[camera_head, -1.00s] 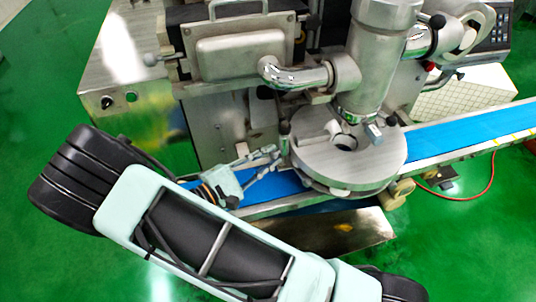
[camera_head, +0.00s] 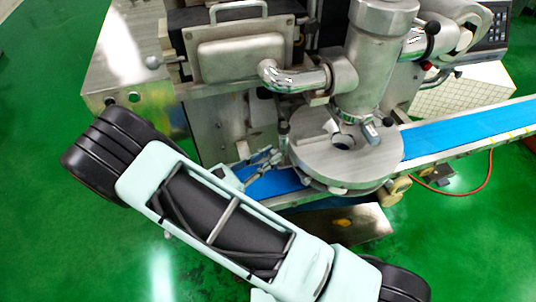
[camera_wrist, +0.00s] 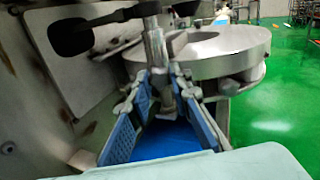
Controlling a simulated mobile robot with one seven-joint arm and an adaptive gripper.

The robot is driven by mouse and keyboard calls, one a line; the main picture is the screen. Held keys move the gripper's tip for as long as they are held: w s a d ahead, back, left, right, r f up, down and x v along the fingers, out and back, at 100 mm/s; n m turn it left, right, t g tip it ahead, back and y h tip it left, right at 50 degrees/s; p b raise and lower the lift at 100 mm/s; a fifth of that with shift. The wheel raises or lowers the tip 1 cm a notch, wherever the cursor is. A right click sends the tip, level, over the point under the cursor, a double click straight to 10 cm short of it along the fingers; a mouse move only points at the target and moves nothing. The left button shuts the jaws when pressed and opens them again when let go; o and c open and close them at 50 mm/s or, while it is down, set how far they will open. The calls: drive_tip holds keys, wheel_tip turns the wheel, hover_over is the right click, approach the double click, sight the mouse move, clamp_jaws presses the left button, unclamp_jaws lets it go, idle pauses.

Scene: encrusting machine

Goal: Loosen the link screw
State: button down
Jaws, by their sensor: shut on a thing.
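The link screw appears to be the upright metal post with a black handle at its top. In the wrist view (camera_wrist: 157,58) it stands between the fingers of my gripper (camera_wrist: 162,84), beside the round steel disc. In the head view the same post (camera_head: 283,132) stands at the disc's left edge, with my gripper (camera_head: 276,155) at its lower part. The fingers have blue pads and close in around the post from both sides. The exact contact is small and partly hidden. My arm covers much of the lower left of the head view.
The round steel disc (camera_head: 325,172) is right of the post, under a vertical cylinder (camera_head: 370,60). A blue conveyor belt (camera_head: 460,128) runs under it to the right. The machine's steel wall (camera_wrist: 40,110) is close on the left in the wrist view. Green floor is open in front.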

drive_tip(key=shift+n, duration=1.3)
drive_tip(key=shift+p, duration=0.3)
drive_tip(key=c, duration=1.7)
unclamp_jaws()
drive_tip(key=shift+c, duration=0.2)
drive_tip(key=shift+a, duration=0.1)
drive_tip(key=v, duration=1.2)
drive_tip(key=shift+r, duration=0.1)
